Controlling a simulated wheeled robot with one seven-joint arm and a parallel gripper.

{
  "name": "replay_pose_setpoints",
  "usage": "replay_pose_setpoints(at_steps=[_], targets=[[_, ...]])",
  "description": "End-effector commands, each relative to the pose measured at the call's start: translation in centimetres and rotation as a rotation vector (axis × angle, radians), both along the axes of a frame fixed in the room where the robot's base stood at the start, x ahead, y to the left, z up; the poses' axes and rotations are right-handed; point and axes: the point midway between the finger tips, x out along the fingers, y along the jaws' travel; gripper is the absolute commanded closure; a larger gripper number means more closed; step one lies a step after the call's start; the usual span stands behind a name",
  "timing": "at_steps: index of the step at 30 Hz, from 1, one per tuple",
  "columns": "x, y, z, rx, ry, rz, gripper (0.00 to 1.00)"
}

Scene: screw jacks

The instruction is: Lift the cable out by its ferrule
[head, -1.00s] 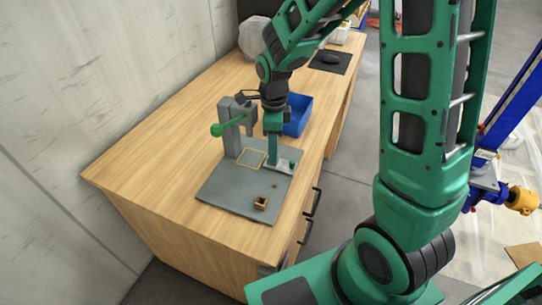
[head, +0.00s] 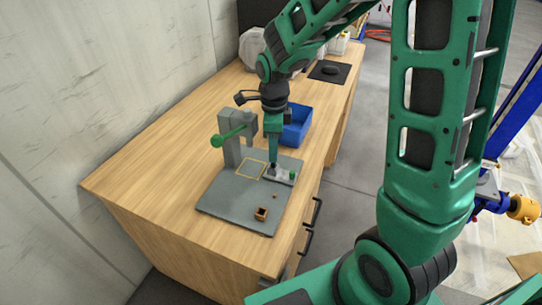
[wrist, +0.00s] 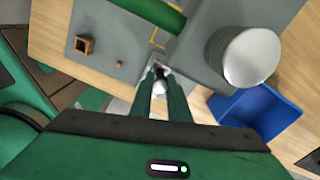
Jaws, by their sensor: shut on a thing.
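My gripper (head: 273,162) points straight down over a small pale block (head: 284,177) on the right side of the grey base plate. In the wrist view its fingers (wrist: 160,88) are closed on a small, shiny, rounded metal piece, which looks like the ferrule (wrist: 159,87). In the head view only a small dark part shows below the fingertips. The cable itself is not clearly visible, and I cannot tell whether the ferrule is clear of the block.
A grey press (head: 230,148) with a green handle (head: 217,141) stands left of my gripper; its silver cylinder (wrist: 250,57) is close in the wrist view. A blue bin (head: 297,126) stands behind. A small brown box (head: 261,214) sits at the plate's front. The table's left side is clear.

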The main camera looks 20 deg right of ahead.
Motion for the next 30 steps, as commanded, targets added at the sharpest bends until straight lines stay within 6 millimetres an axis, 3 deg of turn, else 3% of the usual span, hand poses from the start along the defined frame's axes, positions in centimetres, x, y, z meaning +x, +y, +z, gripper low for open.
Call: replay_pose_setpoints(at_steps=[2, 16, 22, 30], targets=[[0.1, 0.0, 1.5, 0.001, -0.006, 0.000, 1.00], [-6.5, 6.0, 6.6, 0.001, -0.004, 0.004, 1.00], [-8.1, 7.4, 7.8, 0.000, -0.001, 0.002, 1.00], [-8.7, 7.9, 8.2, 0.000, 0.000, 0.000, 1.00]])
